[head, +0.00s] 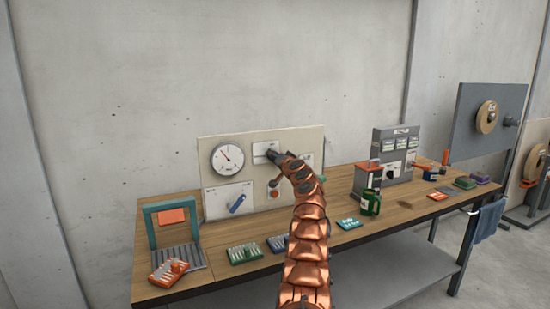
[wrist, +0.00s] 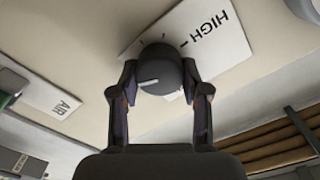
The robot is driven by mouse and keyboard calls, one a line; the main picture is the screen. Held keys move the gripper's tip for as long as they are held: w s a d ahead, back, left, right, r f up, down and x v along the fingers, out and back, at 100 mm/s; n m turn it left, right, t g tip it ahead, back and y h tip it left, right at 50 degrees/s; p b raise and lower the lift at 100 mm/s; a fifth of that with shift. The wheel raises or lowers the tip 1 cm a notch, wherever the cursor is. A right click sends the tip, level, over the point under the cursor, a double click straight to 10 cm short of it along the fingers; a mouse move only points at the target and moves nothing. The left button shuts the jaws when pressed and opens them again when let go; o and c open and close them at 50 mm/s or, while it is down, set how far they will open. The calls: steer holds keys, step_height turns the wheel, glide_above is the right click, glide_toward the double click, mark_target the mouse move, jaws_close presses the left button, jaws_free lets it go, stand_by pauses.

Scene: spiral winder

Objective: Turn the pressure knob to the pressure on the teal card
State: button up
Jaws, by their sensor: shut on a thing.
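The dark round pressure knob (wrist: 161,66) sits on a white plate (wrist: 205,35) marked HIGH, with a white pointer line across its face. My gripper (wrist: 160,80) is shut on the knob, one finger on each side. In the head view my gripper (head: 275,156) is at the upright panel (head: 262,137) and mostly hides the knob. A round white gauge (head: 228,156) with a needle is left of it on the panel; its numbers are too small to read. The teal card (head: 348,224) lies near the bench's front edge, its writing too small to read.
A blue lever (head: 238,203) is low on the panel, and an AIR label (wrist: 52,97) shows in the wrist view. Trays of parts (head: 243,253) lie along the bench front. A green container (head: 370,202) and a grey box (head: 396,150) stand to the right.

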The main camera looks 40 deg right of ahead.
steer(key=m, duration=0.7)
steer(key=shift+d+f+p, duration=0.1)
steer(key=shift+f+p, duration=0.05)
steer(key=shift+p, duration=0.25)
stand_by(0.3)
steer(key=o, duration=1.1)
steer(key=shift+o, duration=0.2)
steer(key=shift+s, duration=0.25)
